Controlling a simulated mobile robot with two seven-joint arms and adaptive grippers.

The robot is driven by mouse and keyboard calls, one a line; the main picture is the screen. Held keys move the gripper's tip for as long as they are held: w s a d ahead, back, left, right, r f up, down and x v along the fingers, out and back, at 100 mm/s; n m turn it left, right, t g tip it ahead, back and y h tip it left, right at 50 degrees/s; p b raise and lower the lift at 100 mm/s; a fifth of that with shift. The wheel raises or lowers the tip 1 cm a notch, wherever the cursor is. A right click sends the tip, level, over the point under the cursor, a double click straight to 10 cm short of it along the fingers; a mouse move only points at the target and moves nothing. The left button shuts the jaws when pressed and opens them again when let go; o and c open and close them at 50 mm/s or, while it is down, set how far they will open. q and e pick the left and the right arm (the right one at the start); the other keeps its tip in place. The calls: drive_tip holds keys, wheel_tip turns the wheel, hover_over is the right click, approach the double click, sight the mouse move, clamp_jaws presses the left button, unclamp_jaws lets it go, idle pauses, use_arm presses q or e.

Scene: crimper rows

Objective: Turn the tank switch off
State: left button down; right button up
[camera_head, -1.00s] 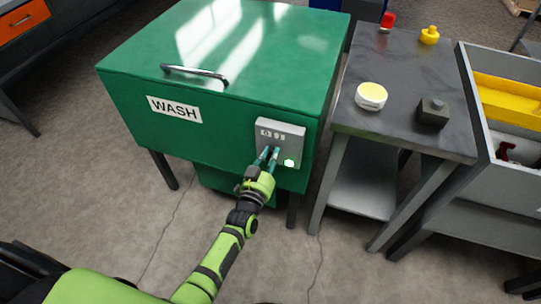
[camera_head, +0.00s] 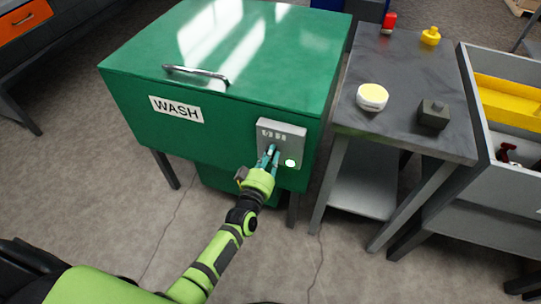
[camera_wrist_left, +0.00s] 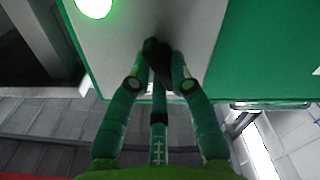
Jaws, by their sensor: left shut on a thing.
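The green tank (camera_head: 225,120) labelled WASH has a grey switch box (camera_head: 293,132) on its front right corner. A lamp (camera_head: 290,163) on the box glows green; it also shows in the left wrist view (camera_wrist_left: 94,5). My left gripper (camera_head: 270,150) is at the box, left of the lamp. In the left wrist view its fingers (camera_wrist_left: 158,75) are closed around a dark switch knob (camera_wrist_left: 156,58) on the grey plate. The fingers hide part of the knob, and I cannot read its setting. My right gripper is not in view.
A grey side table (camera_head: 395,120) right of the tank holds a white and yellow round tub (camera_head: 371,97), a dark block (camera_head: 433,114), a red item (camera_head: 388,22) and a yellow item (camera_head: 430,36). A grey bin (camera_head: 512,175) stands further right.

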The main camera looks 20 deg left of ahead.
use_arm(q)
drive_tip(key=shift+n, duration=0.3)
drive_tip(key=c, duration=1.1)
unclamp_jaws()
drive_tip(key=s, duration=1.2)
drive_tip(key=shift+a, duration=0.25)
